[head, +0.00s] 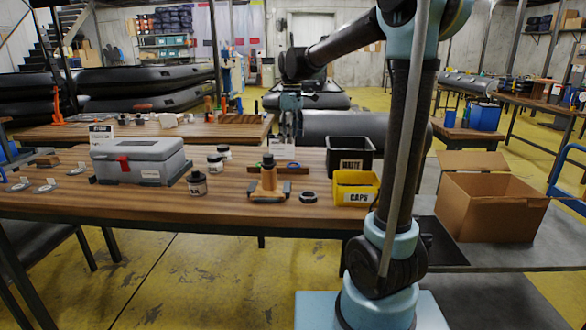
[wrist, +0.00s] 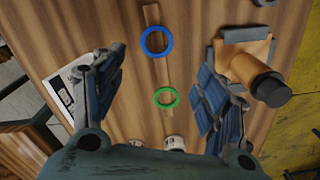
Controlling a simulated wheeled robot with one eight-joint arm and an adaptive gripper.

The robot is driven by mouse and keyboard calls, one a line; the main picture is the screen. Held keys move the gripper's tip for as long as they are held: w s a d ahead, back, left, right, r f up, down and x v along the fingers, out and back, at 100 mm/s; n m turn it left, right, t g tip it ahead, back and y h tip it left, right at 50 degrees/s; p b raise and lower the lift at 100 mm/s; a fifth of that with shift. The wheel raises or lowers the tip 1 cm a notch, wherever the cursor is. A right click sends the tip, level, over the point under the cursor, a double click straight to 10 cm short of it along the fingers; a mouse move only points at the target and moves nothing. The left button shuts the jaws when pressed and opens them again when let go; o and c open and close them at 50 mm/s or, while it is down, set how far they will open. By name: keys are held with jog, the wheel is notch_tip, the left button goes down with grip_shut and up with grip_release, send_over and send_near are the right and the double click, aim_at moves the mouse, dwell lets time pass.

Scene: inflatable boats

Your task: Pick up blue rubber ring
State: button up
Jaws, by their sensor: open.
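The blue rubber ring (wrist: 157,41) lies on a narrow wooden strip (wrist: 151,14) on the table, between and beyond my fingers in the wrist view. It also shows small and partly visible in the head view (head: 293,165), behind the wooden fixture. A green ring (wrist: 165,98) lies nearer on the same strip. My gripper (wrist: 157,75) is open and empty, its fingers spread on either side of the rings. In the head view my gripper (head: 290,122) hangs pointing down above the table, apart from the blue ring.
A wooden fixture with a black-capped post (head: 268,178) stands close by the strip. Also on the table are a grey toolbox (head: 137,158), several jars (head: 197,184), a black waste bin (head: 350,153) and a yellow caps bin (head: 355,188). A cardboard box (head: 490,208) stands right.

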send_over(295, 166)
jog(key=a, duration=0.1)
jog(key=f, duration=0.5)
jog(key=shift+s, duration=0.3)
jog(key=f, duration=0.4)
jog(key=shift+w+d+f, duration=0.2)
jog(key=shift+d+f, duration=0.05)
jog(key=shift+d, duration=0.15)
jog(key=shift+f, duration=0.4)
jog(key=shift+f, duration=0.25)
jog(key=shift+c, duration=0.6)
jog(key=c, duration=0.6)
